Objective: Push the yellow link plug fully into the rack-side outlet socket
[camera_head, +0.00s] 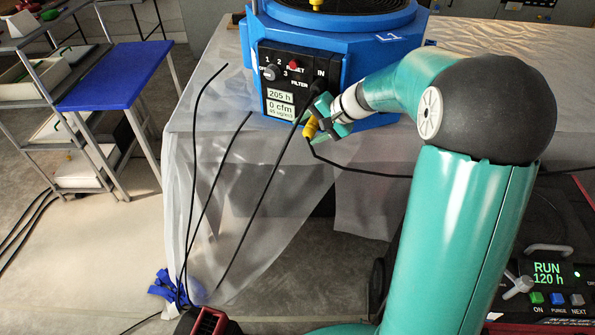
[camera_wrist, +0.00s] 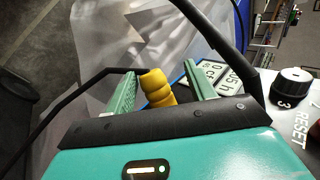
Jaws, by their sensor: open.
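The yellow link plug (camera_head: 310,128) is by the lower front of the blue machine, close to the tips of my gripper (camera_head: 321,117). In the wrist view the plug (camera_wrist: 158,86) lies between the two green fingers of my gripper (camera_wrist: 160,72), which are spread apart with a gap at the right finger. A black cable (camera_wrist: 95,80) leaves the plug's end toward the left. The plug's far end is hidden behind my gripper body. I cannot make out the rack-side outlet socket or whether the plug sits in it.
The blue machine (camera_head: 390,50) has a black control panel (camera_head: 287,85) with knobs and displays just beside my gripper. Loose black cables (camera_head: 232,150) hang over the sheet-covered table (camera_head: 200,115). A blue-topped bench (camera_head: 115,75) stands at left. A RUN 120 h unit (camera_head: 547,275) is at lower right.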

